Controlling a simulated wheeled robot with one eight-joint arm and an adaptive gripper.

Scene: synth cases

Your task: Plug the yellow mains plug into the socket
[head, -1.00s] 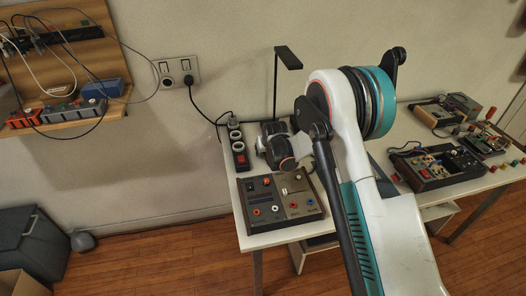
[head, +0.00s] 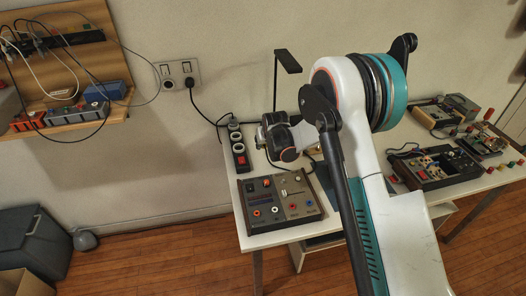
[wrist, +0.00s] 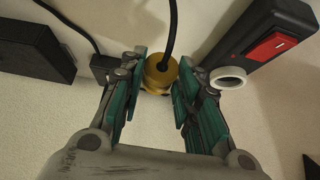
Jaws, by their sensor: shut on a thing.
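In the wrist view the yellow mains plug (wrist: 158,76) sits between the fingertips of my gripper (wrist: 158,84), which is shut on it. A black cable runs up from the plug. A dark power strip (wrist: 240,45) lies to the right, with a red switch and a white-ringed socket (wrist: 228,79); the plug is apart from this ring. In the head view the strip (head: 238,148) lies at the table's left side, with its round sockets in a row behind the red switch. My wrist hides the plug and fingertips there.
A control panel box (head: 281,197) stands at the table's front left. A thin black stand (head: 275,85) rises at the back. A wall socket plate (head: 178,72) holds a black plug. In the wrist view a black box (wrist: 35,55) lies at left. Instruments (head: 438,166) fill the table's right.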

